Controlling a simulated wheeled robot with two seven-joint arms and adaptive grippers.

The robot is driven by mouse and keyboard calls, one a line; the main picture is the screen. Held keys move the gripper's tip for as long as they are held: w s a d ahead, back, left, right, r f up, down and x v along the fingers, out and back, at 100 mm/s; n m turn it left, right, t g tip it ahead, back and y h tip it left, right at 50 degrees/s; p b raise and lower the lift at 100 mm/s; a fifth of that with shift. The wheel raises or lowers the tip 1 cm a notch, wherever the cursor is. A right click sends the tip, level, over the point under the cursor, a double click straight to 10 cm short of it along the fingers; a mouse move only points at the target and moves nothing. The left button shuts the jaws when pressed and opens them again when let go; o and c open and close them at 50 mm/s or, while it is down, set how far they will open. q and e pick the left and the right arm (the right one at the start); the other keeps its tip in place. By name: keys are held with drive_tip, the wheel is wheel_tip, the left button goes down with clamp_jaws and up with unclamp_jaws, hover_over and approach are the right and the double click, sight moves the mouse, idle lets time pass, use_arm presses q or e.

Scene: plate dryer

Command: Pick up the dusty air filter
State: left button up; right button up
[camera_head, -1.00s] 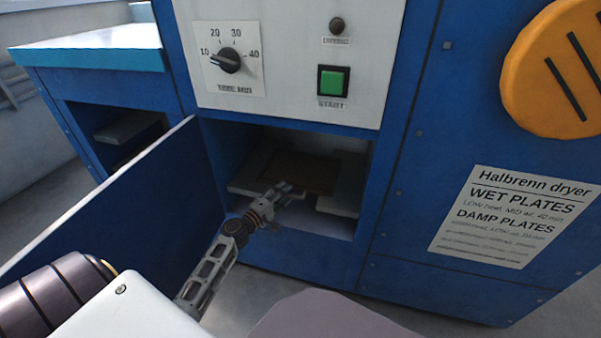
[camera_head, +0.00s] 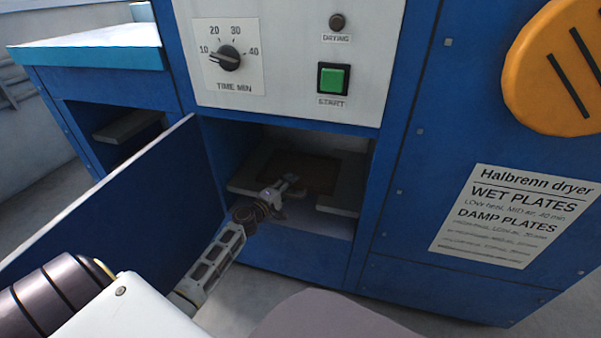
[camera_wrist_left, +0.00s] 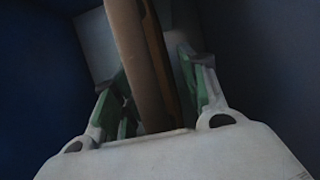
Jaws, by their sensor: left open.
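The dusty air filter (camera_head: 312,174) is a flat, dark brown panel lying inside the open lower compartment of the blue dryer. My left gripper (camera_head: 289,183) reaches into this compartment, at the filter's near left edge in the head view. In the left wrist view, a brown slab that looks like the filter (camera_wrist_left: 137,65) stands edge-on between the open fingers of the left gripper (camera_wrist_left: 156,78). I cannot tell whether the fingers touch it. The right gripper is not in view.
A grey ledge with a gap (camera_head: 340,203) surrounds the filter's near side. The compartment's blue door (camera_head: 130,205) stands open on the left, close to my left arm. The control panel (camera_head: 290,60) is above the opening. A blue side unit (camera_head: 105,80) stands at far left.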

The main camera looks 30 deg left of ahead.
use_arm(q)
drive_tip(key=shift+w, duration=0.2)
idle(0.4)
clamp_jaws()
